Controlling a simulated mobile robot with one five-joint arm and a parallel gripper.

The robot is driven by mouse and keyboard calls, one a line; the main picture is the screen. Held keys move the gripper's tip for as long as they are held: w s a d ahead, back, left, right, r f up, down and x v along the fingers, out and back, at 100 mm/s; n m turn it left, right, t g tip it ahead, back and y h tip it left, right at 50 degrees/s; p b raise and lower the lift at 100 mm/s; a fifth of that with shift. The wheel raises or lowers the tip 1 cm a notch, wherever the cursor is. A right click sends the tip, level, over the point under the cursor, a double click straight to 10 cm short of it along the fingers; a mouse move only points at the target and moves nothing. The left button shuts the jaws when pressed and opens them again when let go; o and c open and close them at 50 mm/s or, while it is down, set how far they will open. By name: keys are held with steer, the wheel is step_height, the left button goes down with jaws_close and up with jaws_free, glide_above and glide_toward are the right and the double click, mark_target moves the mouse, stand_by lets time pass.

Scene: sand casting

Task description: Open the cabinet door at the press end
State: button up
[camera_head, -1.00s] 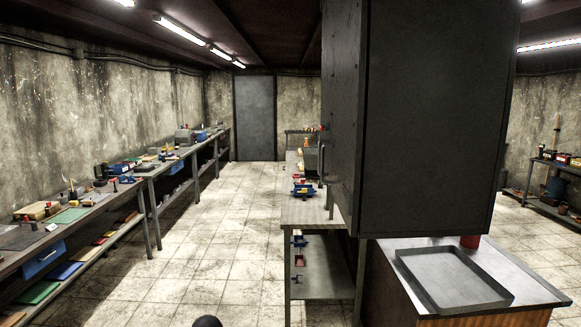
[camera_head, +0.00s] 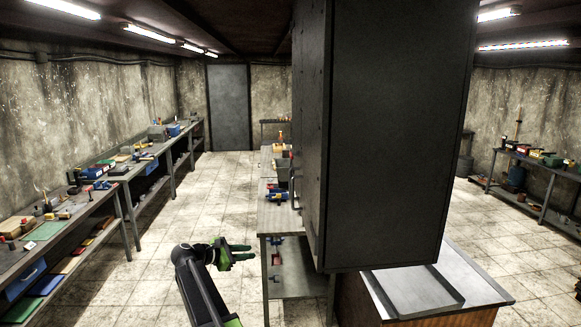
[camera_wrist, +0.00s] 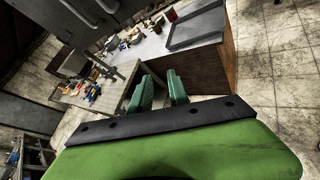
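The dark grey cabinet (camera_head: 385,140) hangs tall over the benches right of centre in the head view. Its narrow left face (camera_head: 308,120) carries the door side, seen at a steep angle, with a thin bar handle (camera_head: 293,190) at its edge. The door looks closed. In the wrist view the cabinet (camera_wrist: 45,35) fills the top left, with two pale bar handles (camera_wrist: 78,14). My gripper (camera_head: 251,252) is left of and below the cabinet, apart from it. Its green fingers (camera_wrist: 160,77) are spread and empty in the wrist view.
A workbench (camera_head: 284,226) with tools stands below and behind the cabinet. A wooden-sided bench (camera_head: 440,308) holding a grey tray (camera_head: 415,290) is right of it. A long bench (camera_head: 80,220) runs along the left wall. The tiled aisle (camera_head: 180,225) is clear.

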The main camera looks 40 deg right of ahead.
steer(key=w+d+r+n+h+p, duration=0.2)
steer(key=d+r, duration=0.2)
steer(key=r, duration=0.3)
steer(key=w+d+r+n+h+p, duration=0.1)
steer(key=w+d+r+n+h, duration=0.2)
steer(key=r, duration=0.5)
glide_above(292, 206)
steer(key=shift+w+d+f+g+y, duration=0.2)
steer(key=shift+d+g+y, duration=0.1)
steer(key=shift+g+y, duration=0.1)
jaws_close()
